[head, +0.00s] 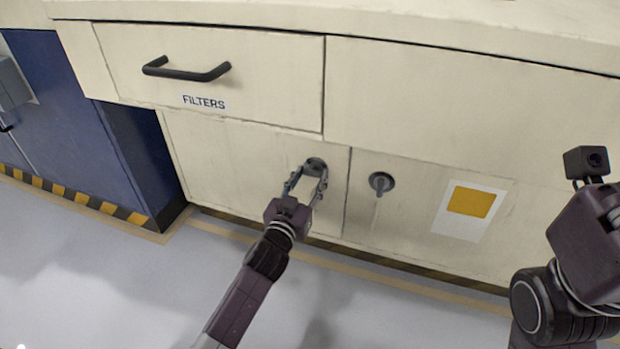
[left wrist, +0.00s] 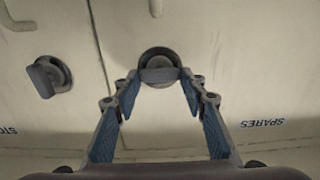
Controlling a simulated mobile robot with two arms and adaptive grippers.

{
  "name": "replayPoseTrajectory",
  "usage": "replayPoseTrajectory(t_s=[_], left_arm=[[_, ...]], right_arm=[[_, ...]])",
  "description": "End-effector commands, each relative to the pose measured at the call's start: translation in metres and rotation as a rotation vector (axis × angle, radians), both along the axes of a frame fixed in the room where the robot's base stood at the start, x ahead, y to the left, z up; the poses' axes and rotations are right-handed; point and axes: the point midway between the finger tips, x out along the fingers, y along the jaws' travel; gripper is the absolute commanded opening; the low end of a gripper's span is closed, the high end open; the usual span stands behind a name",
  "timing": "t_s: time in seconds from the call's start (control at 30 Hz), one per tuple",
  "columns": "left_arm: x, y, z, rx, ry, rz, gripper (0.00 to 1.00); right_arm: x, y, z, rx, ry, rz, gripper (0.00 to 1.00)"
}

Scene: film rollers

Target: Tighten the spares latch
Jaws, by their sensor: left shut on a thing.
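The spares latch (head: 315,164) is a dark round knob on the left lower cabinet door, near the door's inner edge. In the left wrist view it is a round base with a flat raised bar (left wrist: 159,75), lying across the picture. My left gripper (head: 308,177) reaches up to it from below in the head view. In the left wrist view its two fingertips (left wrist: 158,83) sit at either end of the bar and are shut on it. The printed word SPARES (left wrist: 263,123) shows upside down on the same door. My right gripper is out of view.
A second latch (head: 381,182) is on the door to the right, with a yellow-and-white label (head: 470,207) beyond it. A FILTERS drawer (head: 270,70) with a black handle (head: 187,70) is above. A blue cabinet (head: 70,110) stands left. The grey floor in front looks clear.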

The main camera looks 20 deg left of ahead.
Motion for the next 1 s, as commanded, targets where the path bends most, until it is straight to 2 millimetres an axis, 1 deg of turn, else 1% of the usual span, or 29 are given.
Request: replayPoseTrajectory(t_s=[0.03,0.07,0.1,0.27,0.47,0.57,0.63,0.7,1.0], left_arm=[[0.0,0.0,0.0,0.0,0.0,0.0,0.19],[0.0,0.0,0.0,0.0,0.0,0.0,0.16],[0.0,0.0,0.0,0.0,0.0,0.0,0.15],[0.0,0.0,0.0,0.009,0.0,0.0,0.15],[0.0,-0.001,0.001,0.073,-0.001,0.0,0.15],[0.0,-0.001,0.002,0.13,-0.004,0.0,0.15],[0.0,-0.001,0.002,0.183,-0.004,0.0,0.15],[0.0,-0.001,0.002,0.242,-0.007,0.0,0.15],[0.0,-0.003,0.001,0.526,-0.016,0.0,0.15]], right_arm=[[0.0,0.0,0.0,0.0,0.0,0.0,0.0],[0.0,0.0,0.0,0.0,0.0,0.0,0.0],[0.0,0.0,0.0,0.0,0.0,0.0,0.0],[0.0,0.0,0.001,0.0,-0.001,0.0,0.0],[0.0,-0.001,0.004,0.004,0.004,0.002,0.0],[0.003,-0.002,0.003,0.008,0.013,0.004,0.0],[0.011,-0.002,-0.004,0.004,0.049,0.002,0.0],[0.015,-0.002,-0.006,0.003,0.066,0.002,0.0],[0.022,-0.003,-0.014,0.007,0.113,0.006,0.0]])
